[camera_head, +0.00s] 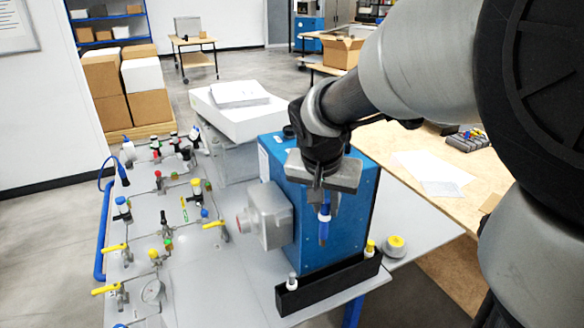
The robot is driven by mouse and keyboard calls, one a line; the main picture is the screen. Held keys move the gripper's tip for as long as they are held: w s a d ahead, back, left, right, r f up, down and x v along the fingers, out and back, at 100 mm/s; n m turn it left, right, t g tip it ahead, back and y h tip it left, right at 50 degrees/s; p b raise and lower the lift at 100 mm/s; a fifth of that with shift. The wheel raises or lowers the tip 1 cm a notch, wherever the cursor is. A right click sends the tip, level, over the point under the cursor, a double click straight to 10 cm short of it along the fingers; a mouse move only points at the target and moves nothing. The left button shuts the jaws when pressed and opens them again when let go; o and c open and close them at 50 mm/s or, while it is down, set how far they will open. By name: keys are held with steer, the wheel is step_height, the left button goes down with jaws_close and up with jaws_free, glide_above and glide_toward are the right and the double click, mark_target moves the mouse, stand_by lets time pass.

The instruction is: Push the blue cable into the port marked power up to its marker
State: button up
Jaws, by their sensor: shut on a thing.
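My gripper (326,200) points down in front of the blue analyser box (348,225). It is shut on the blue cable (323,232), which hangs below the fingers with a white band (324,216) near its top. The cable's lower end is in front of the box face, above the black rail (325,288) at its foot. I cannot tell whether the cable touches the box. No port marked power can be made out in this view.
A grey housing (268,216) juts from the box's left side. A white-tipped fitting (292,281) and a yellow-tipped one (370,248) stand at the rail. A yellow-capped part (395,246) lies to the right. Valves with yellow handles (105,289) crowd the panel at left.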

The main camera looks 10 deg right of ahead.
steer(key=shift+r+p, duration=1.6)
steer(key=shift+r, duration=1.2)
